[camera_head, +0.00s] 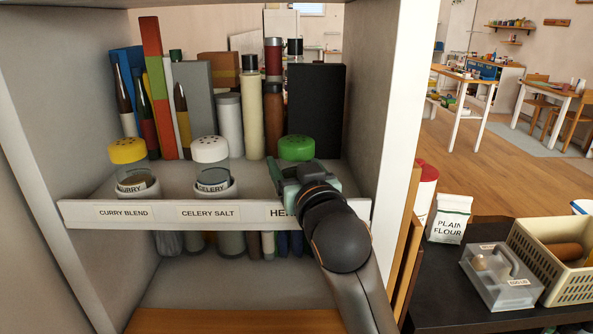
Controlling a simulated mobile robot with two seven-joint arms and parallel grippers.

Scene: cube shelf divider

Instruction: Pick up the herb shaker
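The herb shaker (297,147), with a green perforated cap, stands on the shelf above a label that reads "HE" before my arm covers it. Its body is hidden behind my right gripper (283,174), which reaches in from the lower right. The gripper is right in front of the shaker, just below the cap. One finger shows at the shaker's left side; I cannot tell whether the fingers are closed on it. My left gripper is not in view.
A yellow-capped curry blend shaker (127,151) and a white-capped celery salt shaker (210,150) stand to the left. The label rail (155,213) runs along the shelf front. Bottles and boxes stand behind. The cabinet's right wall (380,100) is close to my arm.

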